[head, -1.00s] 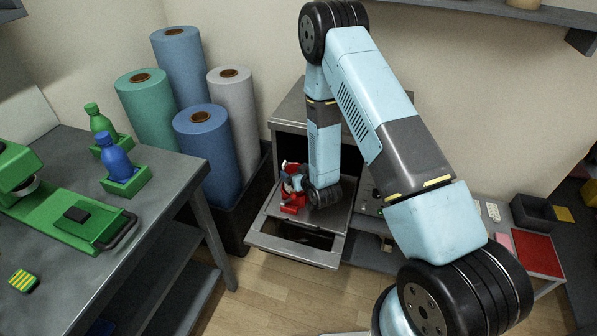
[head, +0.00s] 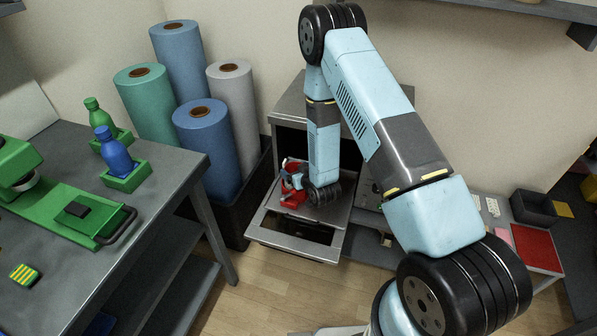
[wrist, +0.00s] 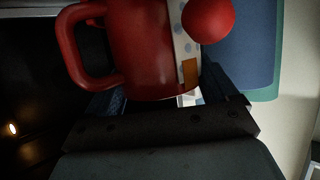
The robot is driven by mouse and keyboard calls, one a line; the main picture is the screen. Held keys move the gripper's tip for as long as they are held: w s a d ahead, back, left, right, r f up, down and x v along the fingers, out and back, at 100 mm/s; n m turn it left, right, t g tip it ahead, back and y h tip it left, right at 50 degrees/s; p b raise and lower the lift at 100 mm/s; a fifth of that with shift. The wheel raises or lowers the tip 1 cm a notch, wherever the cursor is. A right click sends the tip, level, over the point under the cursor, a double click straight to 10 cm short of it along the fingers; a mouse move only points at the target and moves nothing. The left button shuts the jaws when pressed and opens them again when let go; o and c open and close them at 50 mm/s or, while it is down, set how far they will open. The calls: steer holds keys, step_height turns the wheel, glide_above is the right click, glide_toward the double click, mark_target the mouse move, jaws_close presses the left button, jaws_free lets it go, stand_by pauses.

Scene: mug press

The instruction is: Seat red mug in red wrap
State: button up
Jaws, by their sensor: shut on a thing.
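The red mug (wrist: 140,50) fills the upper middle of the wrist view, its handle (wrist: 82,45) to the left. My gripper (wrist: 165,98) is shut on it, with dark fingers either side of its lower part. A pale strip with bluish dots and an orange patch (wrist: 190,71) runs along the mug's right side, beside a red ball (wrist: 208,18). In the head view my gripper (head: 297,182) is small, above the grey pull-out shelf (head: 328,219). A red piece (head: 293,199) shows just below it. I cannot tell whether this is the red wrap, or whether the mug touches it.
The grey cabinet (head: 295,100) stands open behind the shelf. Fabric-like rolls (head: 208,150) stand close on the left. A grey bench (head: 165,195) holds a green press (head: 70,215) and bottles (head: 113,150). A red mat (head: 537,248) lies on the right.

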steer(key=o, duration=1.5)
steer(key=v, duration=1.3)
steer(key=shift+s+r, duration=0.15)
steer(key=shift+s, duration=0.1)
steer(key=shift+d, duration=0.15)
